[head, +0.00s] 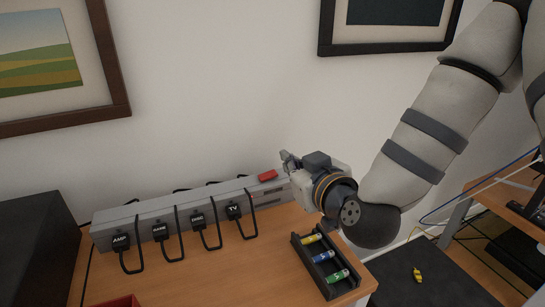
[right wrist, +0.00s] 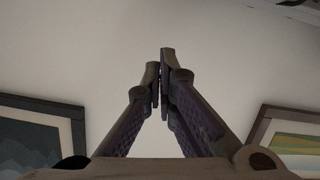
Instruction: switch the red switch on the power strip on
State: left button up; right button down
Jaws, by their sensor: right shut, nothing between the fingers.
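The grey power strip (head: 150,220) lies along the back of the wooden desk, against the wall. Several labelled black plugs sit in it, among them AMP (head: 121,242) and TV (head: 234,211). The red switch (head: 268,175) is on top near the strip's right end. My right gripper (head: 286,157) is just to the right of the switch and looks slightly above it, pointing at the wall. Whether it touches the switch I cannot tell. Its fingers are closed together and empty in the right wrist view (right wrist: 160,75). My left gripper is not in view.
A black tray (head: 306,268) with several coloured batteries stands on the desk's front right, below my right wrist. A dark box (head: 35,245) is at the left. Framed pictures (head: 60,60) hang on the wall. A small yellow object (head: 417,274) lies on a dark surface at right.

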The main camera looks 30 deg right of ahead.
jog(key=b, duration=0.2)
send_over(268, 175)
jog(key=s, duration=0.1)
jog(key=f, duration=0.1)
jog(key=d+f, duration=0.1)
jog(key=f, duration=0.1)
jog(key=shift+s+f, duration=0.1)
jog(key=shift+s, duration=0.1)
notch_tip(268, 175, down, 2)
jog(key=shift+s+d+f+b, duration=0.15)
jog(key=shift+f+b, duration=0.1)
jog(key=shift+b, duration=0.05)
jog(key=shift+d+f, duration=0.1)
jog(key=shift+f, duration=0.25)
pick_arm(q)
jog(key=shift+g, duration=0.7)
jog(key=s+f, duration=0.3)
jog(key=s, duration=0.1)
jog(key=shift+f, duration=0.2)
